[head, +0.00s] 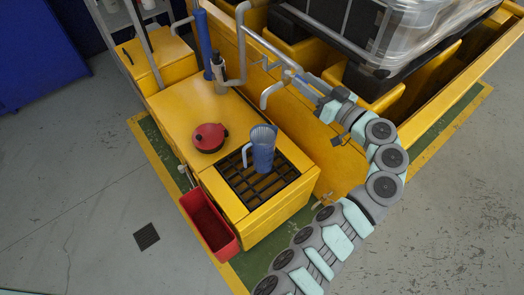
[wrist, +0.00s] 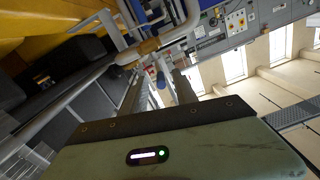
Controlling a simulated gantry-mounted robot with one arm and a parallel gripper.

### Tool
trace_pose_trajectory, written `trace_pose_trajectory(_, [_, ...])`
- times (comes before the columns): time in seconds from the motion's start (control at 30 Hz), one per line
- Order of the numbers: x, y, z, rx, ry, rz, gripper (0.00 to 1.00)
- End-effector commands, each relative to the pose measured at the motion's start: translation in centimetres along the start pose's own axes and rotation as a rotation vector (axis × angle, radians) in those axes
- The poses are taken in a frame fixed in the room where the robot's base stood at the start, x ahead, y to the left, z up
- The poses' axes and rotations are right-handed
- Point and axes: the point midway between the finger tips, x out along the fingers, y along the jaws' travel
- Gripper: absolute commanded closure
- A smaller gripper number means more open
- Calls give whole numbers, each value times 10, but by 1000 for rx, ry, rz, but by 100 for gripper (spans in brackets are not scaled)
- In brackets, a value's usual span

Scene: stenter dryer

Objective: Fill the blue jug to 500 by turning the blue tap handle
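The blue jug (head: 262,152) stands upright on the black grate (head: 240,185), its handle to the left. Its marks and fill level are too small to read. A grey pipe with a downturned spout (head: 268,97) ends above and slightly behind the jug. My gripper (head: 300,78) is at the pipe, to the right of the spout. In the wrist view my gripper (wrist: 158,82) has its two fingers apart. A small blue part (wrist: 161,79), probably the blue tap handle, shows in the gap near the fingertips. I cannot tell whether the fingers touch it.
A red bin (head: 210,225) hangs at the cabinet's front left. A caged white tank (head: 410,35) stands behind. Pipes (wrist: 180,25) crowd the space before my fingers.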

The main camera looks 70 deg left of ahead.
Motion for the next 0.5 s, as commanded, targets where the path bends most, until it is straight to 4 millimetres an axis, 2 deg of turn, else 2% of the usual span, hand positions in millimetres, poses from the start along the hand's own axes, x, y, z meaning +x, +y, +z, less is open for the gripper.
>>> trace_pose_trajectory(0.5, [-65,1,-1,0,2,4,65])
